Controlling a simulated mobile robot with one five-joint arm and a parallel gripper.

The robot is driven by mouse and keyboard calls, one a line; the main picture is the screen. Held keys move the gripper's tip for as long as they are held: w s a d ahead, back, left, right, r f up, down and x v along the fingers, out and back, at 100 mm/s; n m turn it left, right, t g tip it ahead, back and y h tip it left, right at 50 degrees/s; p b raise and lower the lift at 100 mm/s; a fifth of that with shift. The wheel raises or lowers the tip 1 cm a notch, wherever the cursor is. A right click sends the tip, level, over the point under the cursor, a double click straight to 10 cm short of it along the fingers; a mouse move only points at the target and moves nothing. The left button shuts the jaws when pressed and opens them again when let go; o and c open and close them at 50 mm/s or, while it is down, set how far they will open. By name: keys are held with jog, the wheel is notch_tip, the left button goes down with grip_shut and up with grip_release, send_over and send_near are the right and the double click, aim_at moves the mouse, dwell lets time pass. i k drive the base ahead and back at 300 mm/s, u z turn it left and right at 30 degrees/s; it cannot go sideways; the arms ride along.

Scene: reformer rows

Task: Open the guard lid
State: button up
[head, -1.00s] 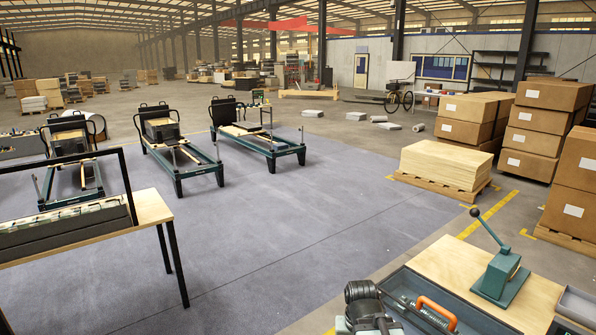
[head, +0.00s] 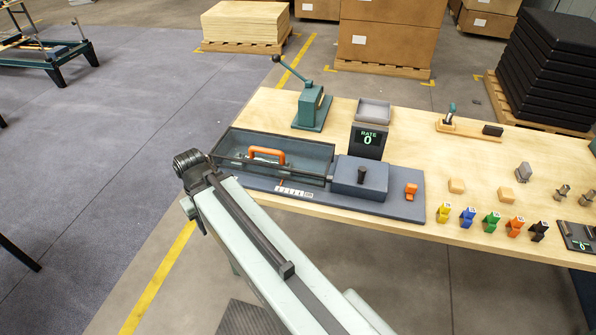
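An orange handle (head: 266,155) sits over a long dark green tray (head: 305,152) on the near left part of the workbench. I take it to be the guard lid's handle; the lid looks low over the tray, but its panel cannot be made out. A dark rod runs lengthwise at the tray to a grey-blue block (head: 358,178) with a black knob on its right. My arm reaches up from the bottom of the head view, and its far joint stands just left of the tray, apart from the handle. My gripper's fingers are not visible.
The workbench (head: 420,160) also holds a green lever press (head: 312,108), a rate display (head: 368,141), a grey bin (head: 374,110), an orange switch (head: 411,192) and several coloured clips along the front edge. Open floor lies left of the bench.

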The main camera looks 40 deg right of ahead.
aim_at(252, 149)
jog(key=k, duration=1.25)
jog(key=u, duration=0.4)
jog(key=i, duration=1.75)
jog(key=u, duration=0.2)
